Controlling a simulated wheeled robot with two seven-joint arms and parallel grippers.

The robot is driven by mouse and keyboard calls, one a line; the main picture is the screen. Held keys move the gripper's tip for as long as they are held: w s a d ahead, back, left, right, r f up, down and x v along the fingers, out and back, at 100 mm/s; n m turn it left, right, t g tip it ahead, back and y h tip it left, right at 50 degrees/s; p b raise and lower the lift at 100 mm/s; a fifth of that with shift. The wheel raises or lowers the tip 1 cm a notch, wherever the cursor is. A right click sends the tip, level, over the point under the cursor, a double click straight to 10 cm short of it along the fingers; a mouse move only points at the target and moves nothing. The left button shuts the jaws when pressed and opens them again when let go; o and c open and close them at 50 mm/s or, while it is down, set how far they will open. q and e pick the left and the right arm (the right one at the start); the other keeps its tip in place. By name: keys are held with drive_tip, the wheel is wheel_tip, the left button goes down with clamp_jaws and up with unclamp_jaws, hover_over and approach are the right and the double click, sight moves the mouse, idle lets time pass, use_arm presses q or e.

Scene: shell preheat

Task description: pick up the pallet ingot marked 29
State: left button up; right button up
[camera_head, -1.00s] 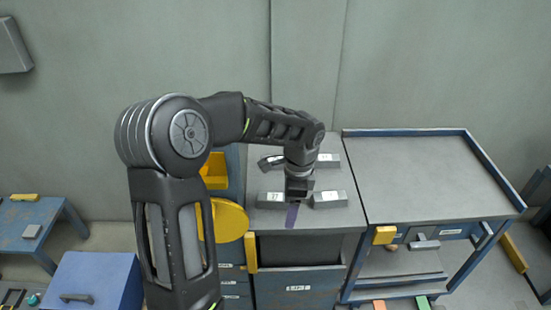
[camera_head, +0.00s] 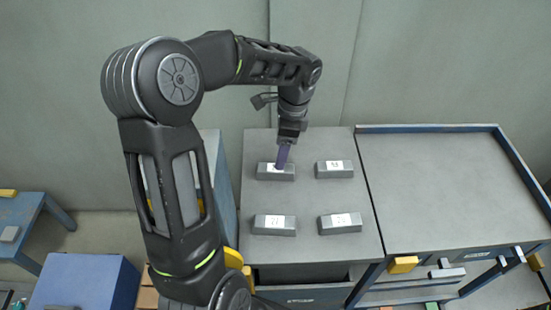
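Several grey ingots with white number labels lie on the grey worktop (camera_head: 308,198). The back left ingot (camera_head: 288,175) has its label partly covered by my purple fingertips. The back right ingot (camera_head: 334,173) has a label too small to read surely. The front left ingot (camera_head: 274,229) seems to read 27, and the front right ingot (camera_head: 340,227) reads about 20 or 28. I cannot tell which is marked 29. My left gripper (camera_head: 281,165) points down at the back left ingot, seen edge-on; contact and finger opening are unclear. My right gripper is out of view.
A blue-rimmed grey bench (camera_head: 440,185) adjoins on the right, with a bare top. A wall (camera_head: 420,60) stands behind. A blue box (camera_head: 85,281) and a blue table (camera_head: 22,225) stand at lower left. The worktop between the ingot rows is clear.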

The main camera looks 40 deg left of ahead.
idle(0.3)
use_arm(q)
drive_tip(key=shift+s+a+f, duration=0.15)
drive_tip(key=shift+f, duration=1.15)
drive_tip(key=f, duration=0.5)
drive_tip(key=shift+s+a, duration=0.2)
drive_tip(key=shift+a, duration=0.15)
drive_tip(key=shift+c, duration=0.4)
clamp_jaws()
